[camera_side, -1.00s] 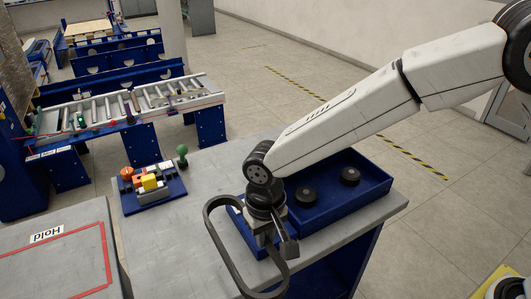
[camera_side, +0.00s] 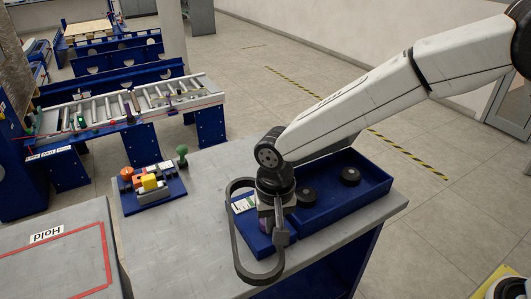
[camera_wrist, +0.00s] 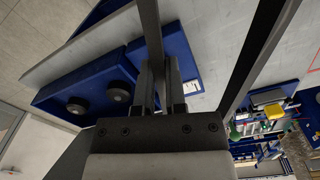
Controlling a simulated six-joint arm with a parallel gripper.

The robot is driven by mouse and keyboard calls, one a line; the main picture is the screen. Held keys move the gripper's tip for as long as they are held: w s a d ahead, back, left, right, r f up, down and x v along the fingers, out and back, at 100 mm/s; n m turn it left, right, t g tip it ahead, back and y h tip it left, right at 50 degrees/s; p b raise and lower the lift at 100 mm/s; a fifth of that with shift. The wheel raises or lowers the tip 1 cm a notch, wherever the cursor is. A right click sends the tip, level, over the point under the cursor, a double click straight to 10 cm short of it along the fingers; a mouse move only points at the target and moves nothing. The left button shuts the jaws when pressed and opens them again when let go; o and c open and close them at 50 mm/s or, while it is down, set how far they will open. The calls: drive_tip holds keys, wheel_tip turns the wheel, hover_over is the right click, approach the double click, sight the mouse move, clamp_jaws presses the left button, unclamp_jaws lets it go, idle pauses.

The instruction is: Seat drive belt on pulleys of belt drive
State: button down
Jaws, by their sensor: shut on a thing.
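The drive belt is a dark, elongated loop (camera_side: 233,232). My gripper (camera_side: 281,236) is shut on one side of it, and the rest hangs out to the left in the side view. In the wrist view the belt's dark strands (camera_wrist: 249,62) run up from my gripper (camera_wrist: 158,84). A low blue base with a pale label (camera_side: 244,204) is beneath and behind my gripper, partly hidden by it and the belt. I cannot make out pulleys on that base. The belt appears to be above the grey table, in front of this base.
A blue tray (camera_side: 345,209) with two black round parts (camera_side: 350,176) stands right of the gripper. A blue plate (camera_side: 128,205) with orange, yellow and grey blocks is at the table's back left, beside a green-knobbed piece (camera_side: 182,155). Bare grey table (camera_side: 200,230) lies between.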

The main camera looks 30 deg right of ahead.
drive_tip(key=w+d+r+m, duration=0.2)
drive_tip(key=w+d+m, duration=0.2)
drive_tip(key=d+m, duration=0.55)
drive_tip(key=m, duration=0.5)
hover_over(332, 201)
wheel_tip(332, 201, down, 5)
drive_tip(key=shift+d+f, duration=0.1)
drive_tip(key=shift+f, duration=3.85)
drive_tip(key=shift+f, duration=0.65)
drive_tip(key=c, duration=0.6)
unclamp_jaws()
drive_tip(key=shift+r, duration=0.15)
